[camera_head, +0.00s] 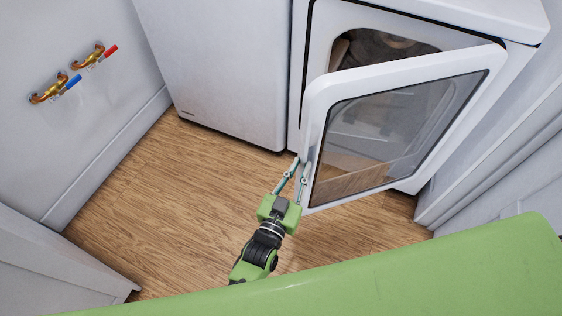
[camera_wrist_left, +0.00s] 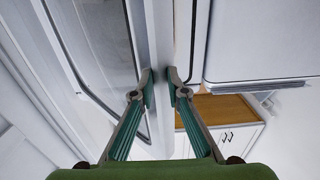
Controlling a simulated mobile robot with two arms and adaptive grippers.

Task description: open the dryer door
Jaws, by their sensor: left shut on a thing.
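The dryer door (camera_head: 395,75) is white with a dark-framed glass window (camera_head: 390,130). It stands ajar from the dryer (camera_head: 480,18), and part of the drum opening (camera_head: 385,45) shows behind it. My left gripper (camera_head: 302,168) is at the door's free left edge, low down. In the left wrist view its two fingers (camera_wrist_left: 161,88) are shut on that edge, one on each side, with the door (camera_wrist_left: 158,35) between them. The window also shows in the left wrist view (camera_wrist_left: 105,50). My right gripper is not in view.
A white washer (camera_head: 220,65) stands left of the dryer. Brass taps with a blue and a red handle (camera_head: 90,58) are on the left wall. White panelling (camera_head: 510,150) is close on the right. The wood floor (camera_head: 170,200) in front is clear.

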